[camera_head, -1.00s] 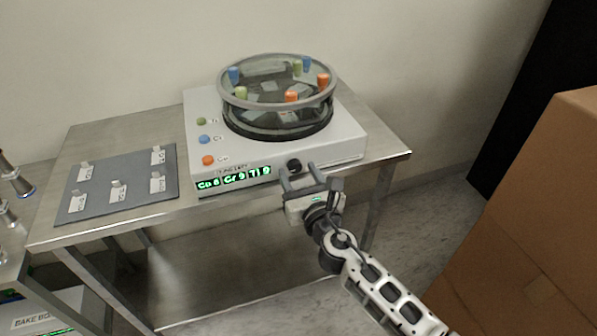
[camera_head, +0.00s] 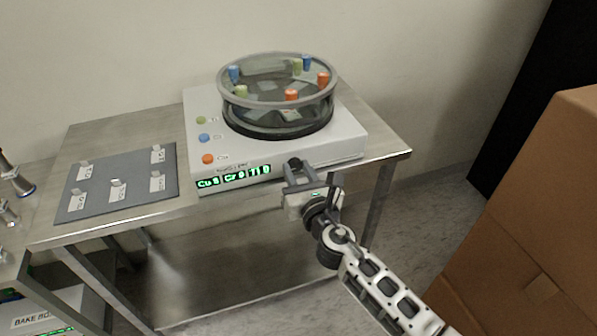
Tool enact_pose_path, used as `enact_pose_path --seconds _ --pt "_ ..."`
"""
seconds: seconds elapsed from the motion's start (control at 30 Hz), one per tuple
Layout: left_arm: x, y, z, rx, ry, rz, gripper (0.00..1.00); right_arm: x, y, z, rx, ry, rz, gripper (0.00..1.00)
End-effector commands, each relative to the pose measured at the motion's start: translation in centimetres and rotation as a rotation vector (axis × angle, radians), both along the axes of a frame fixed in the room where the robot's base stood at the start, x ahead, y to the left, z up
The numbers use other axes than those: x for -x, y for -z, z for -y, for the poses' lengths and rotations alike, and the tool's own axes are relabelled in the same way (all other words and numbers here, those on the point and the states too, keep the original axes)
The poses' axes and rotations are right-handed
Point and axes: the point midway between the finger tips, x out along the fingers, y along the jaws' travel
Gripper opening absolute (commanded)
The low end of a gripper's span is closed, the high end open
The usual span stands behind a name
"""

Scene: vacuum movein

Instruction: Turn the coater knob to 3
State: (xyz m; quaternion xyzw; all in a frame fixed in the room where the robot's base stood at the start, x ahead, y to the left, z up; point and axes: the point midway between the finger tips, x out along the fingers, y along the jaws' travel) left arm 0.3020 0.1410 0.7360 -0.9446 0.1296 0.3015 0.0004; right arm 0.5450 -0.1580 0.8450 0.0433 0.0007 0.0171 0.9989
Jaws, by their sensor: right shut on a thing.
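The coater (camera_head: 345,140) is a white box on a steel table, with a round clear chamber (camera_head: 278,95) on top that holds several coloured pegs. Its black knob (camera_head: 294,163) is on the front face, right of a green display (camera_head: 233,177) that seems to read Cu, Cr and Ti with small digits. My right gripper (camera_head: 297,172) reaches up from the lower right and is shut on the knob. The knob's pointer and setting are too small to read. My left gripper is not in view.
A grey mat (camera_head: 118,184) with several small labelled pieces lies on the table (camera_head: 95,137) to the left. Cardboard boxes (camera_head: 540,200) stand close on the right. Metal fittings (camera_head: 14,178) show at the left edge.

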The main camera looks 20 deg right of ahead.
Motion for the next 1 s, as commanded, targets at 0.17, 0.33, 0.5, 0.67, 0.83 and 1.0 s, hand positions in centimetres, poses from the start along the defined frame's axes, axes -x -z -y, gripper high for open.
enact_pose_path --seconds 0.17,0.33,0.5,0.67,0.83,1.0 --pt "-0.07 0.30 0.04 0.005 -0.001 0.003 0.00 0.04 0.16 -0.02 -0.114 0.000 -0.004 0.06" --pt "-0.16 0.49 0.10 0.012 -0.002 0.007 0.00 0.04 0.19 -0.03 -0.265 -0.001 -0.009 0.06" --pt "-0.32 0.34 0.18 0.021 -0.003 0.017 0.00 0.04 0.17 0.01 -0.427 0.000 -0.015 0.06" --pt "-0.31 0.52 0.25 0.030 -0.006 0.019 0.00 0.04 0.19 -0.01 -0.580 0.000 -0.020 0.06" --pt "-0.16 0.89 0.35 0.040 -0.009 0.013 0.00 0.04 0.18 0.04 -0.743 0.001 -0.026 0.06" --pt "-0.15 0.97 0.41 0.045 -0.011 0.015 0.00 0.06 0.17 0.01 -0.902 0.000 -0.032 0.06"
